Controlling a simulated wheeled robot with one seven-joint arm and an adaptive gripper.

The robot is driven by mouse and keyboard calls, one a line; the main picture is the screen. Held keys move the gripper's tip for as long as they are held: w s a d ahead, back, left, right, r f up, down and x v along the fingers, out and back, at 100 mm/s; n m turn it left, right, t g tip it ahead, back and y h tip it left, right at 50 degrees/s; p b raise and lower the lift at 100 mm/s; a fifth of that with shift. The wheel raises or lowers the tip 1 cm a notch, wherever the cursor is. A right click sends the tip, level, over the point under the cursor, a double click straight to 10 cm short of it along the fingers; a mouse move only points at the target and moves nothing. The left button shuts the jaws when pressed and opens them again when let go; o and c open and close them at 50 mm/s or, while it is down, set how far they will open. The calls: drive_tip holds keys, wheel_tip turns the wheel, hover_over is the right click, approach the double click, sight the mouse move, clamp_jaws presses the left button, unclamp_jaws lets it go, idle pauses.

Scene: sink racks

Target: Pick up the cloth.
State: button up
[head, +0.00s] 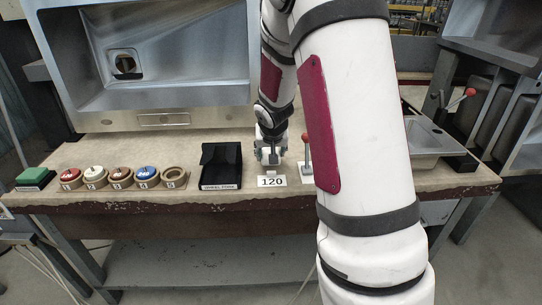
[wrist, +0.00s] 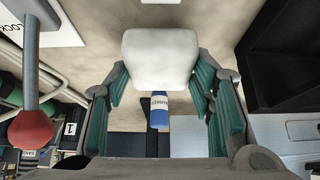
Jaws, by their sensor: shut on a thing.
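In the head view the cloth is mostly hidden by my gripper.
A black open box (head: 221,165) stands left of my gripper and a red-knobbed lever (head: 305,150) close on its right. Several numbered round holders (head: 122,178) and a green block (head: 33,176) are further left.

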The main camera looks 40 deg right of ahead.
drive_tip(key=s+a+r, duration=0.1)
drive_tip(key=s+a, duration=0.1)
drive_tip(key=s, duration=0.5)
drive_tip(key=s+a+r, duration=0.1)
drive_tip(key=s+a, duration=0.1)
drive_tip(key=s, duration=0.6)
drive_tip(key=shift+s+a+r, duration=0.2)
drive_tip(key=shift+r, duration=0.15)
